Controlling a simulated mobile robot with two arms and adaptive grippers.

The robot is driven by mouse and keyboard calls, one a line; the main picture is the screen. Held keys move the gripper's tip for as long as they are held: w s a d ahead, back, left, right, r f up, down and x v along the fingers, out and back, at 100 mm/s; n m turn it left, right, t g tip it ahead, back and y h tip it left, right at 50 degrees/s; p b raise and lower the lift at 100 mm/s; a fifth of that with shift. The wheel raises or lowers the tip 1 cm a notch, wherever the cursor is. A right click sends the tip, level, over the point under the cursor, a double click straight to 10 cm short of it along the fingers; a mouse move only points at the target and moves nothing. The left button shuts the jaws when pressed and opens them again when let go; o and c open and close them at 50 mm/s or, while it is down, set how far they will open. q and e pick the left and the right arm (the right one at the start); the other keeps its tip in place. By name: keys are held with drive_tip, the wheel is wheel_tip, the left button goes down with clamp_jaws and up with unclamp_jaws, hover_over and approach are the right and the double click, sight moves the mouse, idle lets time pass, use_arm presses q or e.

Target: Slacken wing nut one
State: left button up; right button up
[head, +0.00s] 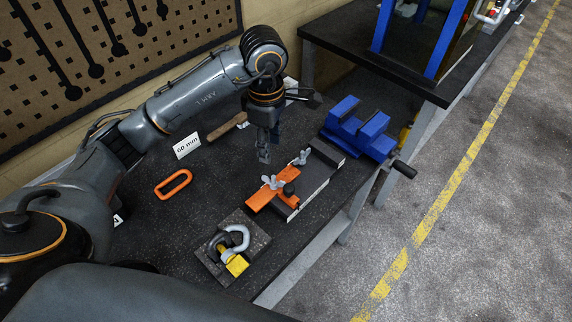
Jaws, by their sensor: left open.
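Two grey wing nuts show on a dark clamping fixture (318,178) on the bench. One wing nut (273,182) sits over an orange bar (264,197), beside a black knob (289,189). The other wing nut (301,158) sits farther back on the fixture. I cannot tell which is number one. My left gripper (263,155) points down behind and to the left of the fixture. It is open, with nothing seen between its fingers, and appears apart from both wing nuts. My right gripper is out of view.
A blue vise (358,128) stands right of the fixture. A dark plate (258,243) bearing a grey shackle (236,238) lies in front. An orange ring (173,184), a "60 mm" card (187,146) and a wooden handle (227,127) lie left. The bench between ring and fixture is clear.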

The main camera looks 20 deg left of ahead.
use_arm(q)
hover_over(274, 183)
wheel_tip(274, 183, down, 6)
drive_tip(key=shift+d+f, duration=0.1)
wheel_tip(274, 183, down, 7)
drive_tip(key=shift+r+p, duration=0.2)
drive_tip(key=shift+p, duration=0.7)
drive_tip(key=shift+f, duration=0.5)
drive_tip(key=shift+a, duration=0.2)
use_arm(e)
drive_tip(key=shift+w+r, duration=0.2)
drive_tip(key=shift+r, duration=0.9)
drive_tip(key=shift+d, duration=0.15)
